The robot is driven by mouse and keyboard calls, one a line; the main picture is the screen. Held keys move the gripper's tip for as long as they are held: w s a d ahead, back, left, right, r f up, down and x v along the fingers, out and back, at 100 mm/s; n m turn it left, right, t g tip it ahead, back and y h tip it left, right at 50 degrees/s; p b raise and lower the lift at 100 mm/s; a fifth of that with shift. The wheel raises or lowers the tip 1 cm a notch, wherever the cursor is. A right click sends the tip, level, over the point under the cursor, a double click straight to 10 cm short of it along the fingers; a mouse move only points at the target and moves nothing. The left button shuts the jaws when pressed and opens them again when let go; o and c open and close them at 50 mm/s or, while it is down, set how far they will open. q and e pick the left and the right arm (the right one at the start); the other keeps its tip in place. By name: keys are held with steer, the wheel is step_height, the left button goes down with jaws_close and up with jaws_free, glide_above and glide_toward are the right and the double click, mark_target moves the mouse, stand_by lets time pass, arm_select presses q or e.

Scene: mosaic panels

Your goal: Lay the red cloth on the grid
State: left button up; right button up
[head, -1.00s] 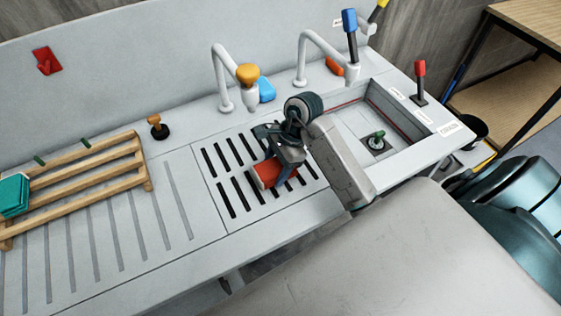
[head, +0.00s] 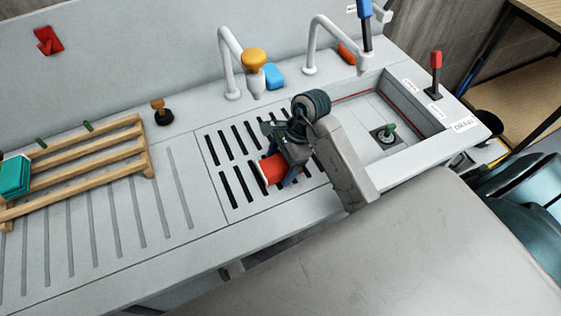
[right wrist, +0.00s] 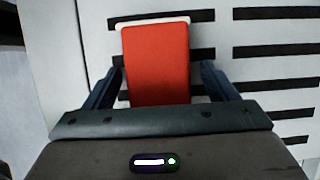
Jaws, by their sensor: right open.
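The red cloth (head: 270,169) is a small, flat, folded-looking red piece over the slotted grid (head: 229,190) in the counter. My left gripper is out of view.
A wooden rack (head: 88,165) with a teal item (head: 14,175) stands on the left. Two white faucets, an orange-topped item (head: 254,60) and a blue item (head: 275,76) are behind the grid. A sink basin (head: 415,145) is to the right. Another red thing (head: 48,40) is on the back wall.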

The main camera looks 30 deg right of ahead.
steer(key=shift+r, duration=0.1)
steer(key=shift+a+r+p, duration=0.1)
steer(key=shift+r+p, duration=0.1)
steer(key=shift+p, duration=0.1)
steer(key=p+v, duration=0.6)
steer(key=v, duration=0.6)
steer(key=shift+s+f, duration=0.15)
